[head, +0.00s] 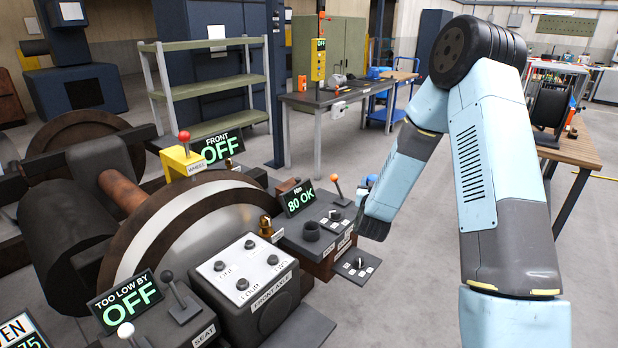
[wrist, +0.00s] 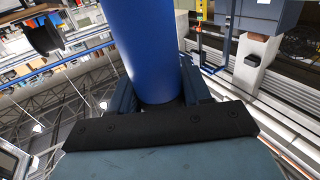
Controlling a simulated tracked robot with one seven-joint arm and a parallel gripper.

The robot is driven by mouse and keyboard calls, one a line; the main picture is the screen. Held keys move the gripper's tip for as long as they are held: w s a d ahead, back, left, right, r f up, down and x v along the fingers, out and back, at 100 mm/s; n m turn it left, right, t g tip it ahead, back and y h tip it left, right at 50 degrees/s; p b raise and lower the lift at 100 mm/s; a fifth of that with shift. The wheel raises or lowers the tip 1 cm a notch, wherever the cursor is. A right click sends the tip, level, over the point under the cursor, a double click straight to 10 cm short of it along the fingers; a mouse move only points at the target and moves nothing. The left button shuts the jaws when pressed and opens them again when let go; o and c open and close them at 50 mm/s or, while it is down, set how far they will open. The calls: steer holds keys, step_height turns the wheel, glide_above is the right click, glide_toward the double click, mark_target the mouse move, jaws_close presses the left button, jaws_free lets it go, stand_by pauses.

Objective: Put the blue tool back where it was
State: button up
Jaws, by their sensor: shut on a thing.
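The blue tool is a thick, smooth blue cylinder (wrist: 150,45) in the wrist view, rising from between the fingers toward the top edge. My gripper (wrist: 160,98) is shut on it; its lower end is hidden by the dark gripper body. In the head view my gripper (head: 363,200) is at the right side of the small console (head: 325,225), with a little blue (head: 371,180) showing beside it. The tool is mostly hidden there. A dark round cup (head: 311,231) stands on the console, left of my gripper.
A label plate with a knob (head: 356,264) is below. The front-axle box (head: 245,283) and big wheel (head: 190,225) are left. Open floor lies behind.

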steer(key=w+a+n+g+y, duration=0.1)
steer(key=w+a+n+y, duration=0.3)
steer(key=a, duration=0.6)
steer(key=a+n+y, duration=0.3)
steer(key=a+y, duration=0.3)
steer(key=a, duration=0.4)
step_height(320, 180, down, 7)
steer(key=shift+s+f, duration=0.1)
steer(key=shift+f, duration=0.3)
steer(key=o, duration=1.3)
steer(key=shift+o, duration=0.2)
steer(key=shift+f, duration=0.1)
steer(key=shift+s, duration=0.15)
steer(key=v, duration=1.3)
steer(key=shift+s+d, duration=0.2)
steer(key=shift+d, duration=0.05)
